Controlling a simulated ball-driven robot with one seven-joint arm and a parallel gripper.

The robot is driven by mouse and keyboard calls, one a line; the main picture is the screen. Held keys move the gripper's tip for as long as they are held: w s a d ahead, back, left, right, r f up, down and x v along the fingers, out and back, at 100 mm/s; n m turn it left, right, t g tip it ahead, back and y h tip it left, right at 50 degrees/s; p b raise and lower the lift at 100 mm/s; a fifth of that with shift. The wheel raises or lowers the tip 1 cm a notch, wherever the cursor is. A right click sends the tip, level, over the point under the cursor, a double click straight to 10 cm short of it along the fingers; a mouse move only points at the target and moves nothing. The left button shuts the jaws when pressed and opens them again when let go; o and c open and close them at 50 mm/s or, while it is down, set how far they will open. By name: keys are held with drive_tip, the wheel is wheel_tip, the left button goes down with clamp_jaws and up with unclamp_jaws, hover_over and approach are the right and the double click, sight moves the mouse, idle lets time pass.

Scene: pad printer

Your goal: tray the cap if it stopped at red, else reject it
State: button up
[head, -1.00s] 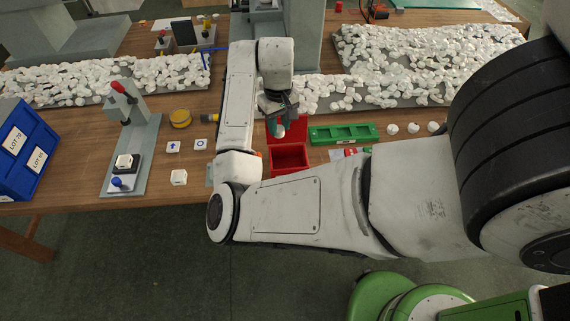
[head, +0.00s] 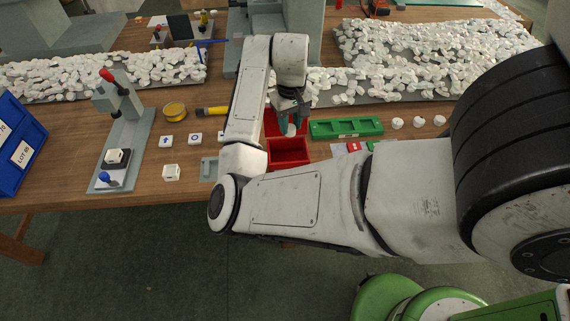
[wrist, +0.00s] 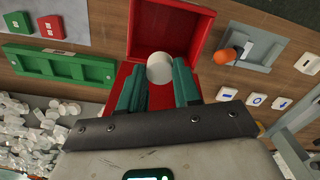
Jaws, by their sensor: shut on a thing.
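My gripper (wrist: 160,78) is shut on a white round cap (wrist: 160,68), held between its green fingers. In the head view my gripper (head: 291,116) hangs at the red box (head: 290,146), with the cap (head: 291,130) low in the jaws. In the wrist view the cap overlaps the near edge of the open red box (wrist: 200,15); whether it is above or beyond that edge I cannot tell. A green tray (head: 346,128) with empty compartments lies right of the box. A small grey panel with red and green squares (wrist: 50,28) lies beside the tray.
A grey fixture with an orange knob (wrist: 232,55) stands beside the red box. Several loose white caps (head: 398,122) sit right of the green tray. Marked white tiles (head: 195,138), a yellow tin (head: 175,110) and a red-handled press (head: 122,120) stand left. White pieces are heaped behind.

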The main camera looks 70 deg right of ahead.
drive_tip(key=shift+f, duration=0.1)
drive_tip(key=o, duration=1)
drive_tip(key=shift+c, duration=0.2)
wheel_tip(320, 180, up, 11)
drive_tip(key=p, duration=0.2)
drive_tip(key=shift+f, duration=0.15)
drive_tip(key=w+a+f+n+t+h, duration=0.1)
drive_tip(key=a+f+n+h, duration=0.4)
drive_tip(key=a+f, duration=0.55)
drive_tip(key=s+a+f+n+y, duration=0.1)
drive_tip(key=s+a+f+y, duration=0.1)
drive_tip(key=a, duration=0.7)
drive_tip(key=s+a+f+n+y, duration=0.2)
drive_tip(key=s+a+f, duration=0.3)
drive_tip(key=a, duration=0.4)
drive_tip(key=shift+s+f+y, duration=0.15)
drive_tip(key=shift+f+y, duration=0.25)
drive_tip(key=shift+f, duration=0.45)
